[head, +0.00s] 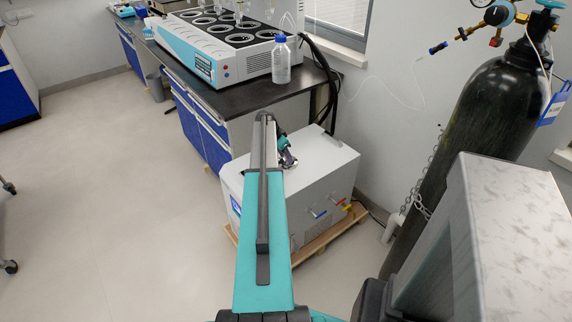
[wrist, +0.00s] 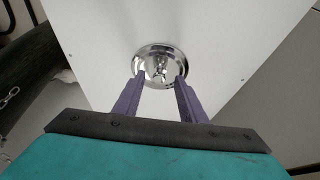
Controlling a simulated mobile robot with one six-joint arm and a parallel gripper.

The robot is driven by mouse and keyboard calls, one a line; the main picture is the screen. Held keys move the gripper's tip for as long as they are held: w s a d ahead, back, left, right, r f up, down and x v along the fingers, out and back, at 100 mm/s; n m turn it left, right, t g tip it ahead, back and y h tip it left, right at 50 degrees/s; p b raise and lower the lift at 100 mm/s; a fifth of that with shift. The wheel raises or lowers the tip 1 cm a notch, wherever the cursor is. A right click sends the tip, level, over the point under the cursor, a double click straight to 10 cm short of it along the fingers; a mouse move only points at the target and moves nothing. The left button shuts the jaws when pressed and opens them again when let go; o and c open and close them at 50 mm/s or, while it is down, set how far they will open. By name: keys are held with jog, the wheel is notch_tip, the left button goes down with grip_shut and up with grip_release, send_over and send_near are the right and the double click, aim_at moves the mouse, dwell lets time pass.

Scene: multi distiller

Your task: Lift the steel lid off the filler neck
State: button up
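The round, shiny steel lid (wrist: 160,58) sits on the white top of the chiller box (wrist: 225,35), seen from above in the wrist view. A small knob shows at its middle. My gripper (wrist: 159,80) is open, with its two purple fingers apart and their tips over the near part of the lid, to either side of the knob. I cannot tell whether the tips touch the lid. The filler neck is hidden under the lid. In the head view my gripper (head: 288,158) is above the chiller box (head: 325,165), partly hidden by my arm, and the lid is hard to make out.
The chiller box stands on a wooden pallet (head: 325,238) beside a dark bench (head: 250,95). The bench bears a distiller (head: 205,50) and a clear bottle with a blue cap (head: 281,62). A black gas cylinder (head: 480,125) stands to the right. Open floor lies left.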

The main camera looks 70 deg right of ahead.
jog(key=shift+s+d+f, duration=0.1)
jog(key=shift+f, duration=0.3)
grip_shut()
